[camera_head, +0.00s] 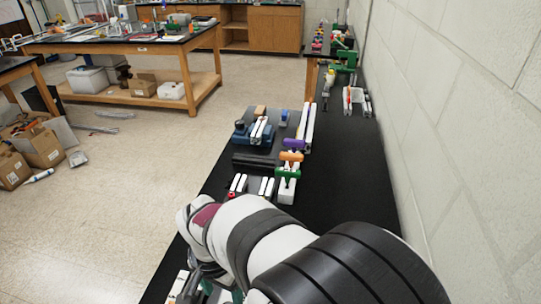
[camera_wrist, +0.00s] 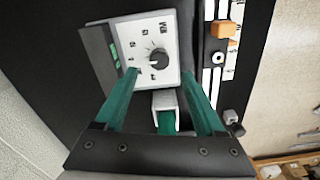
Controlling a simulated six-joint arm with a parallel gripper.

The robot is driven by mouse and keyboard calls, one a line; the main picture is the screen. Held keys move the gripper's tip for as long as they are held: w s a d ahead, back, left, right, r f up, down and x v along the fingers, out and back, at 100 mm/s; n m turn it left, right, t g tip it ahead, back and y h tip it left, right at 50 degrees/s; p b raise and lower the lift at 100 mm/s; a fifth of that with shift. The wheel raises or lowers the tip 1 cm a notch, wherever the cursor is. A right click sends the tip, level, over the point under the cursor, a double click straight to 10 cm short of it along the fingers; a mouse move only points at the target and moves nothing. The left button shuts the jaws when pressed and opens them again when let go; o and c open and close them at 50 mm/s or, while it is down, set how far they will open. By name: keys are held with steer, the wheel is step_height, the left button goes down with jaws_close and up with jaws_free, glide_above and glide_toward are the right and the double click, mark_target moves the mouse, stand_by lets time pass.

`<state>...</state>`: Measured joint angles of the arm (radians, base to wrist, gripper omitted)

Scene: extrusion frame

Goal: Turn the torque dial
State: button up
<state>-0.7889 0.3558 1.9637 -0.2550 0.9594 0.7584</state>
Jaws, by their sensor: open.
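The torque dial is a round black knob (camera_wrist: 159,58) on a white panel (camera_wrist: 135,72) with printed markings around it, in the upper middle of the wrist view. My gripper (camera_wrist: 162,74) is open, with two green fingers reaching toward the panel on either side of the dial. I see no finger touching the knob, and the distance left in depth is hard to tell. In the head view my arm covers the area around the gripper, and I cannot make out the dial there.
A white channel piece (camera_wrist: 165,102) shows between the fingers. An orange block (camera_wrist: 223,30) sits on a white rail strip to the right. The black bench (camera_head: 345,180) carries several fixtures ahead of my arm, including an orange block (camera_head: 291,156). A wall (camera_head: 470,110) bounds its right side.

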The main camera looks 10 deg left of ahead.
step_height(320, 180, down, 7)
steer(key=shift+f, duration=0.1)
jaws_close()
stand_by(0.4)
